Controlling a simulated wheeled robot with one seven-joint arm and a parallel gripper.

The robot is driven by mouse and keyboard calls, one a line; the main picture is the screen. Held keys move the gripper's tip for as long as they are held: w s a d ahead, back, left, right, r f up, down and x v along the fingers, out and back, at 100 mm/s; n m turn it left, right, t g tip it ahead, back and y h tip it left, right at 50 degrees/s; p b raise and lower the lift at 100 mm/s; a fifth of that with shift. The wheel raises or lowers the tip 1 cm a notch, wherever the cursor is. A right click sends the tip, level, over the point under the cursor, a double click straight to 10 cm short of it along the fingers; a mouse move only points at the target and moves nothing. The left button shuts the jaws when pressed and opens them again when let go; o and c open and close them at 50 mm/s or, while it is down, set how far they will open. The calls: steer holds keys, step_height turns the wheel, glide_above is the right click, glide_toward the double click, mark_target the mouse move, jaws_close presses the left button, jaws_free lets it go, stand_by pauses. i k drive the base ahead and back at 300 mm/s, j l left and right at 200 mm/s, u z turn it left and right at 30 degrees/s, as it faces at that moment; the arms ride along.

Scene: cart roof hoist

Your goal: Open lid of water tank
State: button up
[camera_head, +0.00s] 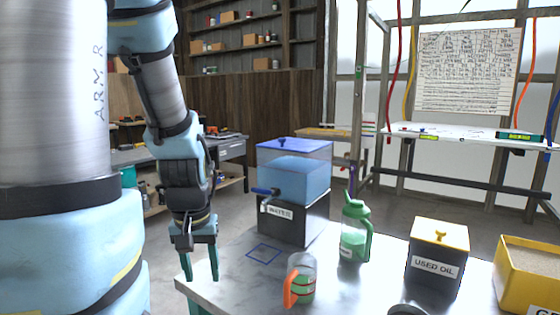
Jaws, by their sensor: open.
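The water tank (294,172) is a clear box with blue liquid on a dark base labelled WATER, near the back left of the grey table. Its blue lid (305,147), with a small dark blue knob (282,143) on top, lies flat on the tank and looks shut. A blue tap (264,191) sticks out of its left side. My gripper (201,277) points down at the table's left corner, left of and lower than the lid, apart from the tank. Its two teal fingers are spread with nothing between them.
On the table (232,285) are a cup with an orange handle (302,279), a green-lidded jug (355,232), a used oil box (438,257) with yellow lid and a yellow bin (530,277). A blue square outline (264,253) marks clear tabletop before the tank.

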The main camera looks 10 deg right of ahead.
mark_target(288, 144)
steer(key=i+j, duration=0.15)
steer(key=j, duration=0.2)
steer(key=i+j, duration=0.15)
steer(key=j, duration=0.25)
steer(key=i+j, duration=0.15)
steer(key=j, duration=0.2)
